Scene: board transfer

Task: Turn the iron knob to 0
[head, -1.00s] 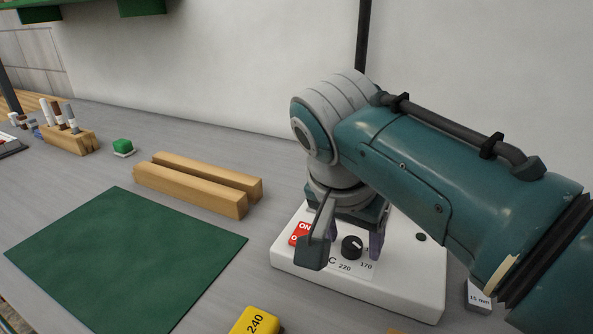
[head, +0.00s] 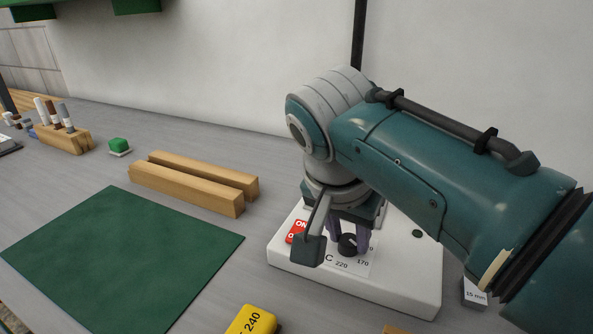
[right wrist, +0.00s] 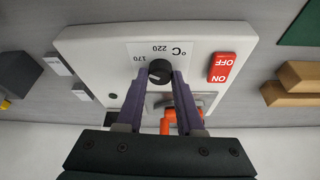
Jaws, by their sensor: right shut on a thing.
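The iron knob (head: 348,244) is a round black dial on a white control box (head: 400,287), with the marks 220 and 170 beside it. In the right wrist view the knob (right wrist: 160,72) sits between the purple fingertips of my right gripper (right wrist: 163,76). My right gripper (head: 348,235) comes down on the knob from above and is shut on it. The pointer and the 0 mark cannot be made out clearly. A red ON/OFF switch (head: 296,232) is left of the knob; it also shows in the right wrist view (right wrist: 222,67). My left gripper is not in view.
A green mat (head: 120,255) lies at left, with two wooden bars (head: 190,185) behind it. A yellow 240 block (head: 250,321) is at the front. A grey 15 mm block (head: 475,294) stands right of the box. An orange part (right wrist: 168,122) shows behind the fingers.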

